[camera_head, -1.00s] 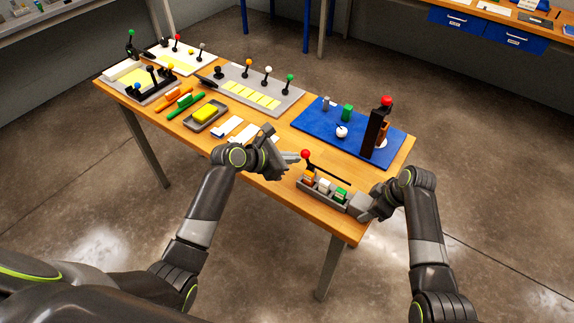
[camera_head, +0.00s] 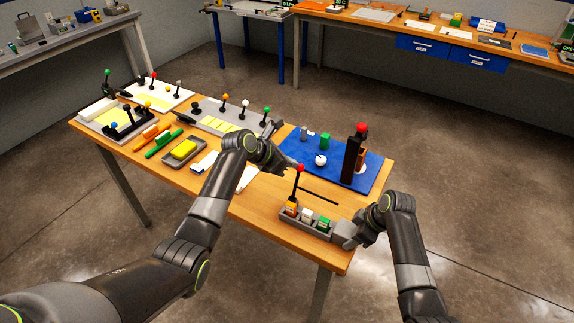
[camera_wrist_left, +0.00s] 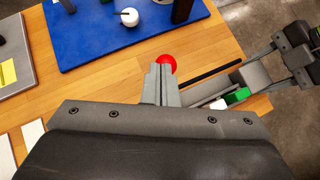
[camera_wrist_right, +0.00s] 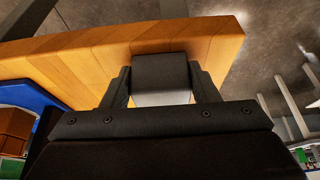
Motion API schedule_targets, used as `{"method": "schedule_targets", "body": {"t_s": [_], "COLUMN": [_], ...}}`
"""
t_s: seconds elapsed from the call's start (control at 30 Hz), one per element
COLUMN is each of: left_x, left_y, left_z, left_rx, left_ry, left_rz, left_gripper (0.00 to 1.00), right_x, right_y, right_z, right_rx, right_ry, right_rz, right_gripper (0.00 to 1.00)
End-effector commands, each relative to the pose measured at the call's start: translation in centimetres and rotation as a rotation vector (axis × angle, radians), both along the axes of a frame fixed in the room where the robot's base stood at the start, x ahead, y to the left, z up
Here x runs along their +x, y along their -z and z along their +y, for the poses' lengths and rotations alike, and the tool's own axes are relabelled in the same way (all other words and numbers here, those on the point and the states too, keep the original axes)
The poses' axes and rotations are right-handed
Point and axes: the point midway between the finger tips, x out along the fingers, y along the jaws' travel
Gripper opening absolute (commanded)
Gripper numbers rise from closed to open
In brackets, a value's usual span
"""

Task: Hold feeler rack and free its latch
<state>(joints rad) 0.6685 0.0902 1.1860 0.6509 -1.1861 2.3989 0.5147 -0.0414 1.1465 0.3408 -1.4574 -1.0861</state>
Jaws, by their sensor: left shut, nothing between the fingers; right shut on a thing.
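The feeler rack (camera_head: 320,232) is a grey tray at the table's front right, holding orange, white and green blocks in a row. A red ball knob (camera_head: 300,168) stands on a thin dark stem over the rack's left end. My left gripper (camera_head: 292,165) is shut and empty, its tips right beside the knob. In the left wrist view the closed fingertips (camera_wrist_left: 160,72) partly cover the red knob (camera_wrist_left: 168,62); I cannot tell whether they touch. My right gripper (camera_head: 349,234) is shut on the rack's right end; in the right wrist view it grips a dark block (camera_wrist_right: 161,75).
A thin black bar (camera_head: 318,196) lies behind the rack. A blue mat (camera_head: 288,147) with a dark tower (camera_head: 352,155) and small parts lies further back. A yellow-topped grey tray (camera_head: 184,150) and lever boards fill the left. The table's front edge is close to the rack.

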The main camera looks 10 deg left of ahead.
Motion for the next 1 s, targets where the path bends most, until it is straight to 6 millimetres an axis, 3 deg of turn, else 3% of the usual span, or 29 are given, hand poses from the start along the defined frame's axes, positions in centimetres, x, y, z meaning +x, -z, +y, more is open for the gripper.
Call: {"method": "schedule_targets", "body": {"t_s": [0.8, 1.0], "left_x": [-0.1, -0.7], "left_y": [-1.6, -2.1], "left_z": [0.1, 1.1], "left_rx": [0.001, 0.001], "left_ry": [-0.001, -0.001], "left_rz": [0.000, -0.002], "left_gripper": [0.00, 0.00], "right_x": [0.0, 0.0], "right_y": [0.0, 0.0], "right_z": [0.0, 0.0], "right_rx": [0.001, 0.001], "right_ry": [0.000, 0.000], "right_rz": [0.000, 0.000], "right_gripper": [0.24, 0.24]}}
